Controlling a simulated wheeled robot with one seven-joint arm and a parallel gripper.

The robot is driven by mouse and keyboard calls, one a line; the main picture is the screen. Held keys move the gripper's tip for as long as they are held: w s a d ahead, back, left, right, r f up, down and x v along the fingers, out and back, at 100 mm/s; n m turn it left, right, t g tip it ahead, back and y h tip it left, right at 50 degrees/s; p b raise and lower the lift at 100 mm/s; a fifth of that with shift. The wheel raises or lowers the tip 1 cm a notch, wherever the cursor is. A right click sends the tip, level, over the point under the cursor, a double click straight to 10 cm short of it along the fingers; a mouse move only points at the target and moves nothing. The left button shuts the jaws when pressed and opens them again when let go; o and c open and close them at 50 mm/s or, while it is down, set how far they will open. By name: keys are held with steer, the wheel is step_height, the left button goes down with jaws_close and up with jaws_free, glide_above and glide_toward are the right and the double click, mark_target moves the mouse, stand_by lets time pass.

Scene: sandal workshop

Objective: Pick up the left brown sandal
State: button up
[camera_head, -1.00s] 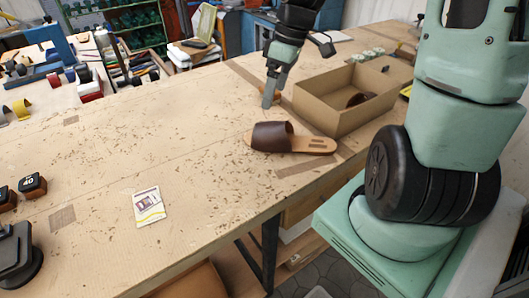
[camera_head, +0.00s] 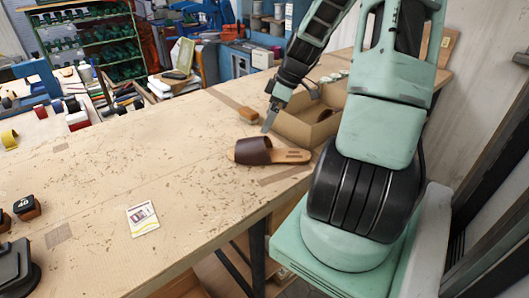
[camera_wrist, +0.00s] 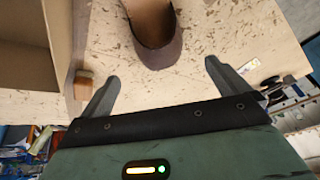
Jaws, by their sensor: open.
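A brown sandal (camera_head: 262,152) with a wide dark strap and a tan sole lies on the workbench, its sole end pointing right. My gripper (camera_head: 268,124) is above the bench, just behind the sandal and beside the cardboard box. In the wrist view my gripper (camera_wrist: 160,85) is open and empty, with its fingers wide apart. The sandal's dark strap (camera_wrist: 160,55) lies ahead of and between the fingers, apart from them. Another brown sandal (camera_head: 322,115) shows partly inside the box, largely hidden by the box and my arm.
An open cardboard box (camera_head: 297,131) stands right of the sandal; its wall (camera_wrist: 62,40) is at the left in the wrist view. A wooden-backed brush (camera_head: 248,115) lies behind. A card (camera_head: 142,218) lies on the workbench (camera_head: 150,165), whose middle is clear.

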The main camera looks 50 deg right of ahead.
mark_target(260, 137)
steer(key=x, duration=0.4)
steer(key=shift+w+a+f+p, duration=0.1)
steer(key=shift+a+f+p, duration=0.1)
steer(key=shift+f+p, duration=0.15)
steer(key=shift+d+p+x, duration=0.15)
steer(key=shift+p+x, duration=0.35)
steer(key=shift+x, duration=1.05)
steer(key=shift+d+p+x, duration=0.1)
steer(key=shift+p+x, duration=0.4)
steer(key=shift+x, duration=1.1)
steer(key=c, duration=1.1)
